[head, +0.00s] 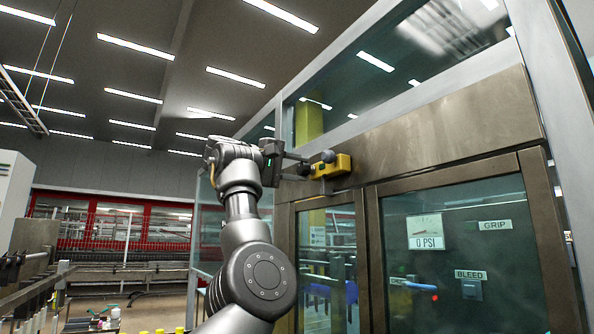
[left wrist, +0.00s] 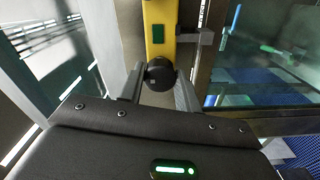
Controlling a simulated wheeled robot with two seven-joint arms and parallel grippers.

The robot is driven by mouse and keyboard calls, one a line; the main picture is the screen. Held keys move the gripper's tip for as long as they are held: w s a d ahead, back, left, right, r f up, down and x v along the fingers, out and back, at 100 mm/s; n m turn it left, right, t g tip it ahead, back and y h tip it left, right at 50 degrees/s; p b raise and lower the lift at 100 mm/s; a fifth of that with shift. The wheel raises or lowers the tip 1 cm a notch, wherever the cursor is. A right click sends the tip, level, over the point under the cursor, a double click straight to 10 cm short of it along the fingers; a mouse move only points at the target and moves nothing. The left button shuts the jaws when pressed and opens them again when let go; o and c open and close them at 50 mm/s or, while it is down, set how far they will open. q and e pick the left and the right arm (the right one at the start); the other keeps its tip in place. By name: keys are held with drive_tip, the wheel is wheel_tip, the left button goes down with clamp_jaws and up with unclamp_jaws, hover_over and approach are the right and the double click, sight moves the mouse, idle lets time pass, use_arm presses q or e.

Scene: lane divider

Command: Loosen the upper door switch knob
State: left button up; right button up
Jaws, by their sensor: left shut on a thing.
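A yellow door switch box (head: 340,167) is mounted on the brown metal frame above the glass doors. Its yellow body also shows in the left wrist view (left wrist: 160,20), with a green patch on its face. A round black knob (left wrist: 160,74) sits at the near end of this body in the left wrist view. My left gripper (head: 307,168) reaches up to the left end of the box. In the wrist view its two fingers (left wrist: 158,92) stand on either side of the knob, shut on it. My right gripper is not in view.
Glass doors (head: 455,250) in brown frames stand below the switch, with a 0 PSI gauge (head: 425,231) and GRIP and BLEED labels behind the glass. A metal bracket (left wrist: 196,37) juts out right of the switch body. Bottles stand at the bottom left.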

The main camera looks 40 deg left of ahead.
use_arm(q)
drive_tip(key=shift+n, duration=0.5)
drive_tip(key=o, duration=1)
drive_tip(key=shift+c, duration=0.2)
drive_tip(key=shift+s+a+f+b, duration=0.1)
drive_tip(key=shift+s+b, duration=0.35)
drive_tip(key=b+v, duration=0.4)
drive_tip(key=v, duration=0.5)
drive_tip(key=shift+s, duration=0.4)
drive_tip(key=shift+a, duration=0.15)
